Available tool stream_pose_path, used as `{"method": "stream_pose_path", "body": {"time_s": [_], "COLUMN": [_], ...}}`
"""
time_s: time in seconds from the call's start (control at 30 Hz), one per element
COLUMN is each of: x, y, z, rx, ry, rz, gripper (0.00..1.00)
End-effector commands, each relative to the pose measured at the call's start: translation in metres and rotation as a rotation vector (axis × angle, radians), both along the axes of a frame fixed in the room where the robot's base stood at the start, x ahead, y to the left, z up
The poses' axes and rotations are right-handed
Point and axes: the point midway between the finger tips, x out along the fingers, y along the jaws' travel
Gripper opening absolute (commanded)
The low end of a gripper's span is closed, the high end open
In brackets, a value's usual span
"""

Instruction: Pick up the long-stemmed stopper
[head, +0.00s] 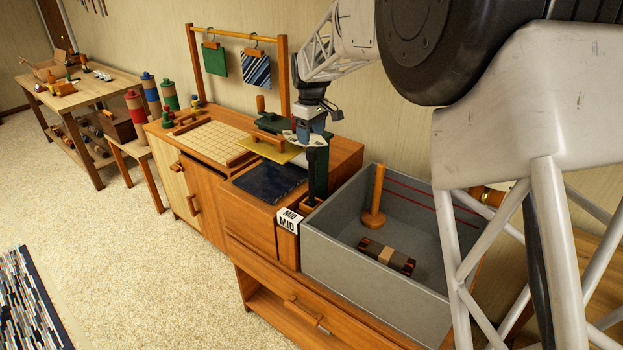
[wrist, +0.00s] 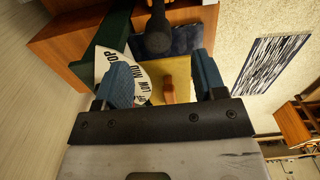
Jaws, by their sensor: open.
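A wooden peg with a tall stem and a round base (head: 374,198), which fits the long-stemmed stopper, stands upright inside the grey bin (head: 330,254) in the head view. I do not make it out in the wrist view. My gripper (head: 309,137) is left of the bin and higher than the peg, near a dark green post (head: 317,172). In the wrist view my gripper (wrist: 163,82) has its two blue fingers spread apart, with nothing held. A small wooden handle (wrist: 168,90) shows between them, over a yellow board (wrist: 180,70); contact cannot be told.
A dark roll with a pale band (head: 386,256) lies in the bin near the peg. A dark blue pad (head: 268,182) and a gridded board (head: 212,143) lie on the cabinet. A lettered dial plate (wrist: 112,62) and a dark rounded lever (wrist: 157,35) are close to my gripper.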

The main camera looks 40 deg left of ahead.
Motion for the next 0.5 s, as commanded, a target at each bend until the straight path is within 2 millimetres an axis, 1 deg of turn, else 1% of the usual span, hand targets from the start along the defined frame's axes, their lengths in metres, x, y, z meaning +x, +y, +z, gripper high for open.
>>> {"method": "stream_pose_path", "body": {"time_s": [0.1,0.2,0.5], "x": [0.0,0.0,0.0], "y": [0.0,0.0,0.0], "z": [-0.01,-0.016,-0.019], "rx": [0.0,0.0,0.0], "ry": [0.0,0.0,0.0], "rz": [0.0,0.0,0.0], "gripper": [0.64,0.64,0.64]}}
